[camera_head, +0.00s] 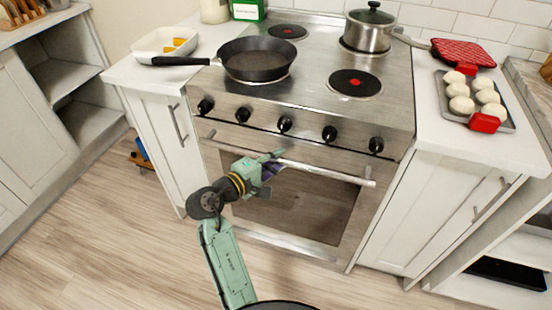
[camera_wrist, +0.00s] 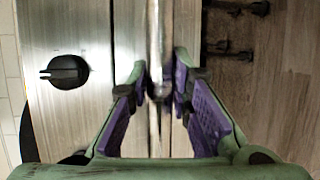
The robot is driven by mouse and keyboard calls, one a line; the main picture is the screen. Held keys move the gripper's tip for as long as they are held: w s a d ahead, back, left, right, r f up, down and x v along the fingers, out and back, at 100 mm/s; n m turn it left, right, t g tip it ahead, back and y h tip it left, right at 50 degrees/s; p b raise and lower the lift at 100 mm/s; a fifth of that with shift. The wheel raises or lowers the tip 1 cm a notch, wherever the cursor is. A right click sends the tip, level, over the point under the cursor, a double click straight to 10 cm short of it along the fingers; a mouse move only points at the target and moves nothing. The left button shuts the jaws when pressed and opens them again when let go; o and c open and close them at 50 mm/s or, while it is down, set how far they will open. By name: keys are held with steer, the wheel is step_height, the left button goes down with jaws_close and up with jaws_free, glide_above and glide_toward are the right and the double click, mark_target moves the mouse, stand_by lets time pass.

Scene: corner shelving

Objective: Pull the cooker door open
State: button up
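The steel cooker's door (camera_head: 235,209) is below the row of black knobs and looks closed, flush with the front. Its long bar handle (camera_head: 322,172) runs across the top of the door. My gripper (camera_head: 270,162) is at the handle, left of its middle. In the wrist view, the handle (camera_wrist: 155,25) runs upright between the two fingers of my gripper (camera_wrist: 160,78). The fingers stand apart, one on each side of the bar, with small gaps that suggest they are not pressed on it. My gripper hides part of the handle in the head view.
A black frying pan (camera_head: 257,60) and a steel pot (camera_head: 368,32) stand on the hob. White cabinets (camera_head: 165,136) (camera_head: 440,210) flank the cooker. A tray of buns (camera_head: 445,110) lies on the right counter.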

jaws_close()
steer(key=shift+f, duration=0.1)
stand_by(0.4)
